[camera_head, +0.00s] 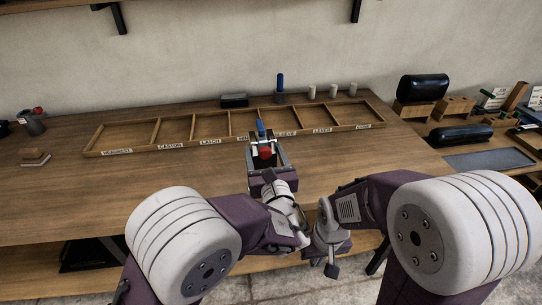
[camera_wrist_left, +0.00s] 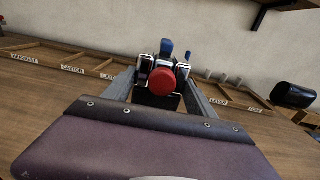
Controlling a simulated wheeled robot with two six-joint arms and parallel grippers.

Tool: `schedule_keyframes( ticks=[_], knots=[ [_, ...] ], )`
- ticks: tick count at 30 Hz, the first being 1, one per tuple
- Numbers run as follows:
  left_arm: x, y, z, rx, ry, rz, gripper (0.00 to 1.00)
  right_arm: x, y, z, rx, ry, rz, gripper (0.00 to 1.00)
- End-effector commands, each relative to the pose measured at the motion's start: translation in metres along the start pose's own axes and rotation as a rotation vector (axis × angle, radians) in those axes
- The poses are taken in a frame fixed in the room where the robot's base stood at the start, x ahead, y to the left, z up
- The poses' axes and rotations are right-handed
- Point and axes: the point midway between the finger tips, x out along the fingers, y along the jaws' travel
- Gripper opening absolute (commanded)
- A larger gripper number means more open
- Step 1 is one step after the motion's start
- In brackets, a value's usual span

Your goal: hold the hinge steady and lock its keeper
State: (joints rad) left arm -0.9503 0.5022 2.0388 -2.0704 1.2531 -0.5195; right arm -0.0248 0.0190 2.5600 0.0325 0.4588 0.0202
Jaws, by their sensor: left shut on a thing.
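The hinge, a small dark and metal fitting with a round red knob, stands on the bench in front of the tray, in the head view (camera_head: 265,152) and the left wrist view (camera_wrist_left: 162,82). A blue upright piece (camera_head: 261,129) rises behind the knob; I cannot tell which part is the keeper. My left gripper (camera_head: 266,150) is shut on the hinge, with one finger on each side; its fingers also flank it in the left wrist view (camera_wrist_left: 162,74). My right gripper (camera_head: 331,269) hangs low by the bench's front edge, away from the hinge; its jaws are not clear.
A labelled wooden tray (camera_head: 120,151) with several compartments spans the bench behind the hinge. A blue-handled tool (camera_head: 280,84) and several pale cylinders (camera_head: 332,91) stand behind it. A mug (camera_head: 33,122) stands at left.

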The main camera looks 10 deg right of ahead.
Motion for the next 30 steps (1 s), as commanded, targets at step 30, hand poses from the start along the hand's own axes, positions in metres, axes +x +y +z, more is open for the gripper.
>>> schedule_keyframes(
  ticks=[30],
  knots=[
    [0.040, 0.062, -0.063, -0.002, -0.006, 0.003, 0.00, 0.083, 0.002, 0.009, 0.000, 0.000, 0.000, 0.00]
  ],
)
